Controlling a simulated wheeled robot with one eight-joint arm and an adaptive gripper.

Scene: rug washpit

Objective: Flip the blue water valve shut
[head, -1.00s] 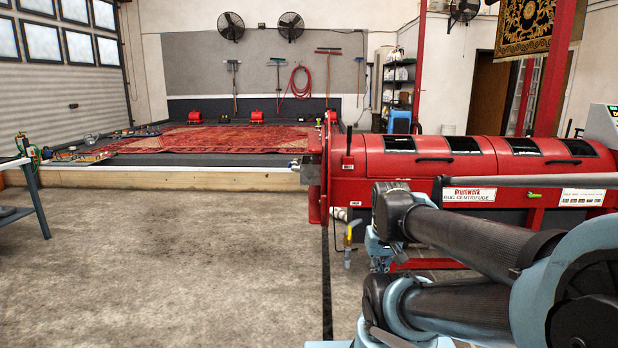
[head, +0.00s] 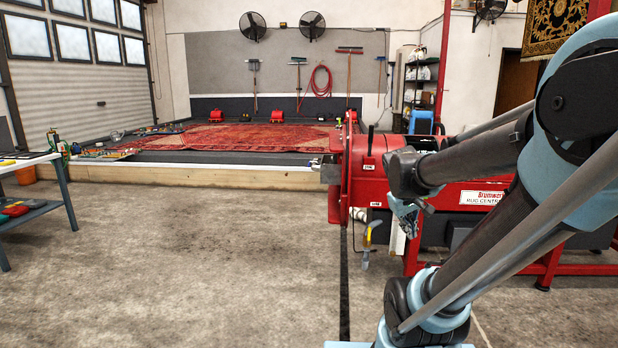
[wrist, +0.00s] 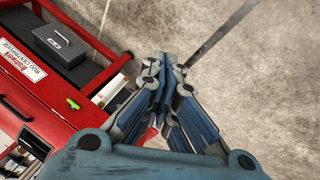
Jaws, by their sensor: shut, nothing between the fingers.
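I cannot make out a blue valve for certain in either view. A small fitting with a yellow handle (head: 373,226) stands low in front of the left end of the red rug centrifuge (head: 364,167) in the head view; its lower part is greyish and too small to read. My gripper (head: 408,222) hangs pointing down just right of this fitting in the picture, in front of the centrifuge. In the wrist view my gripper (wrist: 162,75) is shut and empty, its blue-padded fingers together above the concrete floor. A small red piece is partly hidden behind the fingers.
The centrifuge's red frame (wrist: 85,113) and a black box (wrist: 60,43) lie left of my gripper in the wrist view. A blue-legged table (head: 64,190) stands at far left. A red rug (head: 240,137) lies on the wash platform behind. The concrete floor (head: 200,260) is clear.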

